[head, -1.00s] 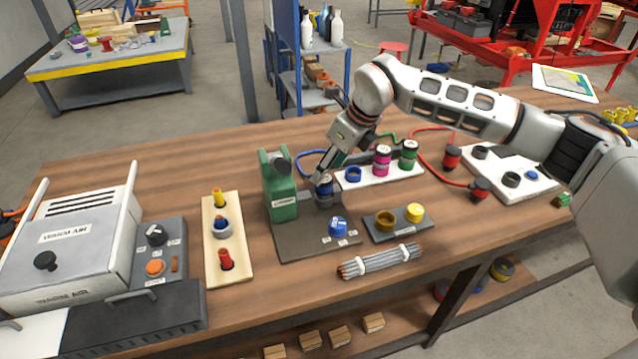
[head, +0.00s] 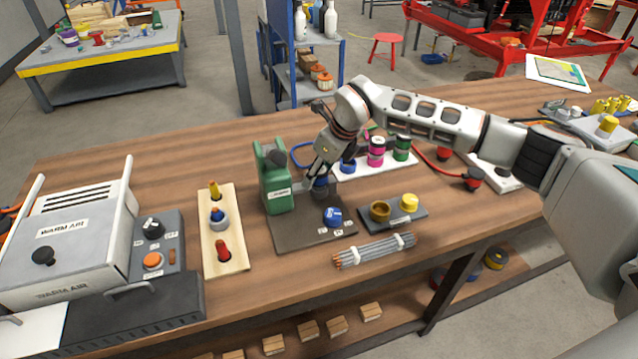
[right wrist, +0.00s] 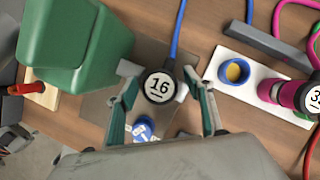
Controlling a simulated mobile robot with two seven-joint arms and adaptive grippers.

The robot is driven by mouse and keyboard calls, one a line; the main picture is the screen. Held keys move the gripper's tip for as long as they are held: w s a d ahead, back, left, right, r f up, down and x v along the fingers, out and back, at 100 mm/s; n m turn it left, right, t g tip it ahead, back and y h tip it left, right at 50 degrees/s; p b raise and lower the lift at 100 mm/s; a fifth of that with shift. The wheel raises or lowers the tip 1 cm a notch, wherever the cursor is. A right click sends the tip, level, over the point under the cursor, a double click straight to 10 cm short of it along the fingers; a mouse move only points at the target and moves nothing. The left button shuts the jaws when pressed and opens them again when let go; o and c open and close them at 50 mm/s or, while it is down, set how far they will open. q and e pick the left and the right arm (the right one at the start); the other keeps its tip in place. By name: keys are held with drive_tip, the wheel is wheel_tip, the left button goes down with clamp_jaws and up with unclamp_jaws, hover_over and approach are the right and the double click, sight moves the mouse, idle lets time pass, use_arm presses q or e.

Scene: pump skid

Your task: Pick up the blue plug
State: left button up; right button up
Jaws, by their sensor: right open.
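The blue plug (head: 321,187) stands beside the green press-like tool (head: 273,178) on a dark plate (head: 290,236). In the right wrist view, a round cap marked 16 (right wrist: 160,86) with a blue cable lies between my fingers; it appears to be the plug's top. My right gripper (head: 317,176) is open, pointing down over the plug. In the right wrist view its fingers (right wrist: 162,98) are spread on either side of the cap, with gaps visible. The fingers partly hide the plug in the head view. My left gripper is not in view.
A blue knob (head: 333,216) sits on the dark plate. A white board (head: 374,170) with blue, pink and green connectors is just behind and right. A wooden holder (head: 233,257) stands left, a cable bundle (head: 374,251) in front. The green tool is close beside my gripper.

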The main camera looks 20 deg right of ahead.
drive_tip(key=c, duration=1.3)
drive_tip(key=shift+r, duration=0.1)
drive_tip(key=shift+r, duration=0.5)
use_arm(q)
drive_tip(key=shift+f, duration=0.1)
use_arm(e)
wheel_tip(320, 180, up, 19)
drive_tip(key=shift+f, duration=0.1)
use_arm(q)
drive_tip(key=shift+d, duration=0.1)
